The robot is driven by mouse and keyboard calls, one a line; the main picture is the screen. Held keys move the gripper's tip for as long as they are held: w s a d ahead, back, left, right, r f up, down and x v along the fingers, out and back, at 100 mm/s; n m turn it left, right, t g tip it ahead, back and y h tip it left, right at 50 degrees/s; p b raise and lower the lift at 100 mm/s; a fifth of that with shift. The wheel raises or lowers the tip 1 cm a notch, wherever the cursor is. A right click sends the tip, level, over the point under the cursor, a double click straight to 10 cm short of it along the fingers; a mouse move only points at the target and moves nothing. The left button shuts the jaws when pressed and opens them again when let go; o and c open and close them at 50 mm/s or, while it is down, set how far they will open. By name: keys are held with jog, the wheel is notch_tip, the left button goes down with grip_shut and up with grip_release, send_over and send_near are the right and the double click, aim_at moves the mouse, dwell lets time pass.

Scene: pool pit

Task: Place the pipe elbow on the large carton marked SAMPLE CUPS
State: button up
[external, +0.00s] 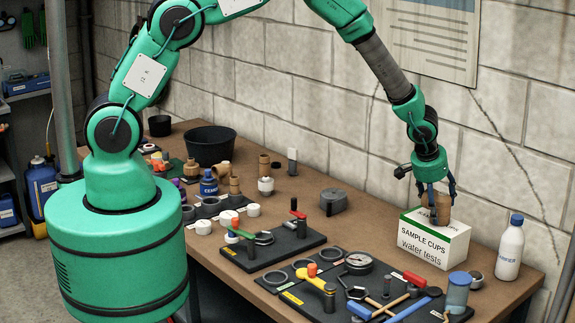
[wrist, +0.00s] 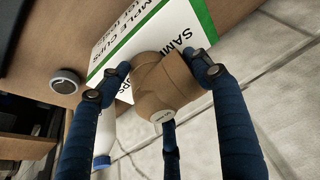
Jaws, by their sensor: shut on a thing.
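The large carton (external: 432,240) is white with a green stripe and the words SAMPLE CUPS and water tests. It stands at the right end of the bench, and part of it shows in the wrist view (wrist: 121,48). My gripper (external: 438,195) is over the carton's top with its fingers pointing down. It is shut on the brown pipe elbow (external: 442,210). In the wrist view the elbow (wrist: 160,85) sits between the blue fingers of my gripper (wrist: 163,75), in front of the carton. I cannot tell whether the elbow touches the carton's top.
A white bottle with a blue cap (external: 510,250) stands just right of the carton. A blue-grey jar (external: 457,292) and a small round grey part (external: 476,280) are in front. A black tool board (external: 345,290) lies to the left. A block wall rises close behind.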

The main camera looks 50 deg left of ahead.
jog(key=o, duration=1.7)
jog(key=shift+s+r, duration=0.1)
jog(key=shift+r, duration=0.4)
jog(key=b+v, duration=0.1)
jog(key=v, duration=1)
jog(key=shift+s, duration=0.15)
jog(key=shift+r, duration=0.1)
